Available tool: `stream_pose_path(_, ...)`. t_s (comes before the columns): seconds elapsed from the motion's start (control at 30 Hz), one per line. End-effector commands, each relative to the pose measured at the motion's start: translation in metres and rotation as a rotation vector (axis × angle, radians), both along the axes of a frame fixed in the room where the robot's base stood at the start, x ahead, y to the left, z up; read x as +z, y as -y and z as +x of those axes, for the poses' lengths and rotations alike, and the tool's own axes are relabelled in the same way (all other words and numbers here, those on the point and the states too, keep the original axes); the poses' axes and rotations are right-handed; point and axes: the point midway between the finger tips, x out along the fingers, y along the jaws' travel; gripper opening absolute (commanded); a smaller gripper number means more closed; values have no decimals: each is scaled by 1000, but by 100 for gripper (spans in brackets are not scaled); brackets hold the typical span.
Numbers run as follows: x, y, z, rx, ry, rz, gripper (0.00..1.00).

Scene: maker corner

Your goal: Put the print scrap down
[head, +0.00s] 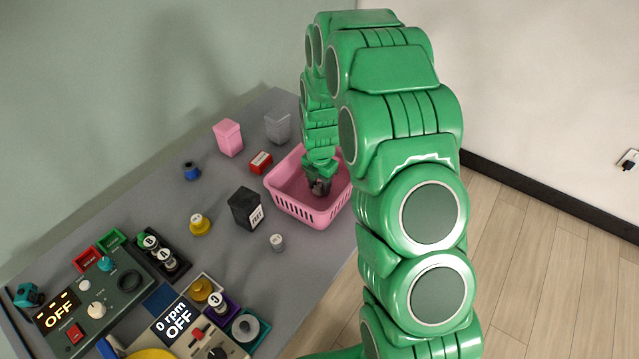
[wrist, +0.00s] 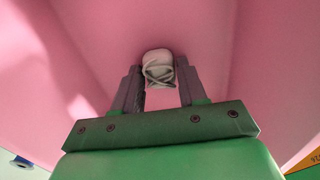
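The print scrap (wrist: 158,68) is a small pale grey, crumpled-looking piece in the wrist view. It sits between the fingertips of my gripper (wrist: 159,76), touching both, so the gripper looks shut on it. In the head view my gripper (head: 320,187) points down inside the pink basket (head: 312,215), below its rim. The scrap cannot be made out there. Pink basket walls fill most of the wrist view; I cannot tell whether the scrap touches the basket floor.
A small grey jar (head: 277,242) and a yellow knob-like item (head: 200,224) are on the grey table (head: 240,285). Control boxes fill the near left.

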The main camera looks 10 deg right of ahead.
Motion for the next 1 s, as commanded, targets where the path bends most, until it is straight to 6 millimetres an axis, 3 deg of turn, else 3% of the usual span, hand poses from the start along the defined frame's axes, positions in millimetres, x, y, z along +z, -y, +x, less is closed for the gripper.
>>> stream_pose_path(0.03, 0, 0, 0, 0, 0, 0, 50)
stream_pose_path(0.1, 0, 0, 0, 0, 1, 1, 60)
stream_pose_path(0.53, 8, 0, 1, -1, 2, 1, 60)
stream_pose_path(1.0, 78, -1, 2, -1, 8, 1, 60)
